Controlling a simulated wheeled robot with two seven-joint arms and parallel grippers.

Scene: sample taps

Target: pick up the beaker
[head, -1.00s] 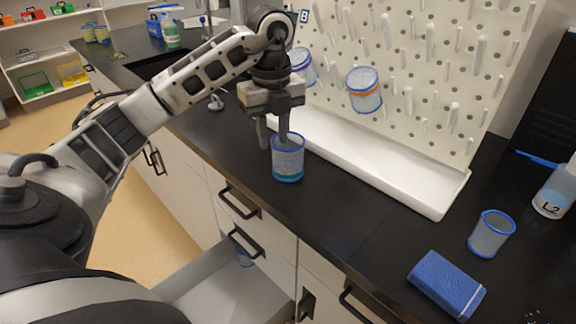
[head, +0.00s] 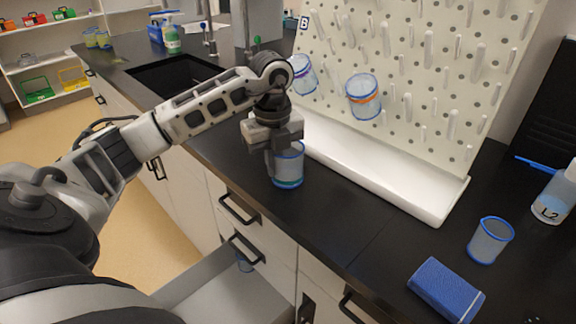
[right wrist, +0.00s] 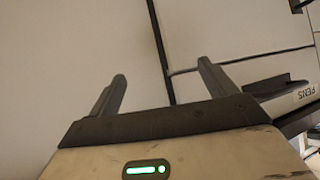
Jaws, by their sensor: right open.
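A clear beaker with a blue rim and a teal band (head: 288,172) stands upright on the black bench in the head view. My left gripper (head: 283,160) points down at it, low over its rim. One finger shows at the beaker's left side; the other is hidden, so I cannot tell whether the jaws grip it. Another blue-rimmed beaker (head: 490,240) stands at the right of the bench. Beakers with an orange band (head: 363,97) and a purple band (head: 303,75) hang on the pegboard. My right gripper (right wrist: 160,85) is open and empty in the right wrist view.
The white pegboard (head: 400,60) and its white drip tray (head: 400,184) stand behind the beaker. A blue box (head: 446,290) and a bottle marked L2 (head: 555,195) are at the right. An open drawer (head: 225,290) juts out below the bench. A sink (head: 170,75) lies beyond.

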